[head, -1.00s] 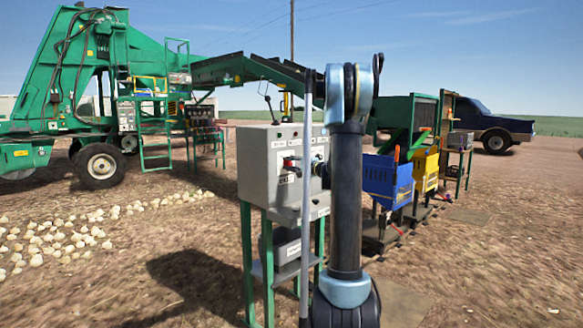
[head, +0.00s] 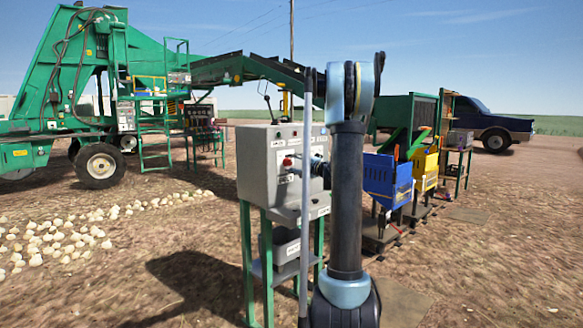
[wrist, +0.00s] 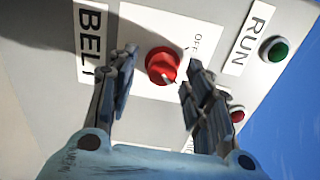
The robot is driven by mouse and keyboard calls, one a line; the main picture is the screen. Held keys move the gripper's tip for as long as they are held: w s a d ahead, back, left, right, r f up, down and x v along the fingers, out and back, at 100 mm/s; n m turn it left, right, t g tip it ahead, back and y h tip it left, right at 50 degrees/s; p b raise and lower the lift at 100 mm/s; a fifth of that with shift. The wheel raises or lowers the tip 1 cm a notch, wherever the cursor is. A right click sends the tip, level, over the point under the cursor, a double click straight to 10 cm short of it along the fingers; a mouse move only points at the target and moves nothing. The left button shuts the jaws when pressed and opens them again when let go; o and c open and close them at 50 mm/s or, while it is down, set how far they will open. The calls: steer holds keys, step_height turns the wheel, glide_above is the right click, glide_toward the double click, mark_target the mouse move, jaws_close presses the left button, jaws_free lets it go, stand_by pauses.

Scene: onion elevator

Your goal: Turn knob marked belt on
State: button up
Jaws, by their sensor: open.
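The red belt knob (wrist: 162,66) is on a white plate on the grey control box, next to a "BELT" label (wrist: 91,40). An "OFF" marking shows beside it; other markings around the knob are partly hidden. My gripper (wrist: 160,78) is open in the wrist view, with one finger on each side of the knob. I cannot tell whether either finger touches it. In the head view the control box (head: 262,185) stands on a green frame, and my arm hides its right part. A red knob (head: 288,161) shows on its face there; the gripper itself is mostly hidden.
A green button (wrist: 276,49) by a "RUN" label and a red button (wrist: 237,114) sit right of the knob in the wrist view. Green machinery (head: 75,70) stands behind, with onions (head: 60,235) on the ground at left. Blue and yellow bins (head: 388,182) stand at right.

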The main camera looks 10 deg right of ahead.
steer(key=v, duration=1)
steer(key=shift+s+d, duration=0.25)
steer(key=shift+s, duration=0.05)
steer(key=s+a+f+n+g+h, duration=0.1)
steer(key=s+a+f+n+g, duration=0.15)
steer(key=s+a, duration=0.4)
steer(key=s+a+f+n+g+h, duration=0.1)
steer(key=s+a+f+n+g, duration=0.2)
steer(key=s, duration=0.6)
steer(key=s+a+f+n+g+h, duration=0.1)
steer(key=s+a+f+g, duration=0.25)
steer(key=s, duration=0.35)
steer(key=s+d+f+n+g+h, duration=0.1)
steer(key=s+d+f+h, duration=0.1)
steer(key=s+f, duration=0.3)
steer(key=s+d+f+n+g+h, duration=0.1)
steer(key=s+f, duration=0.4)
steer(key=s, duration=0.7)
steer(key=s+d+f+n+g+h, duration=0.1)
steer(key=s+d+f+n+h, duration=0.1)
steer(key=s+f, duration=0.4)
steer(key=s+d+h, duration=0.1)
steer(key=s+h, duration=0.1)
steer(key=shift+s+d+n+h, duration=0.15)
steer(key=shift+d+n+h, duration=0.15)
steer(key=shift+d+n, duration=0.1)
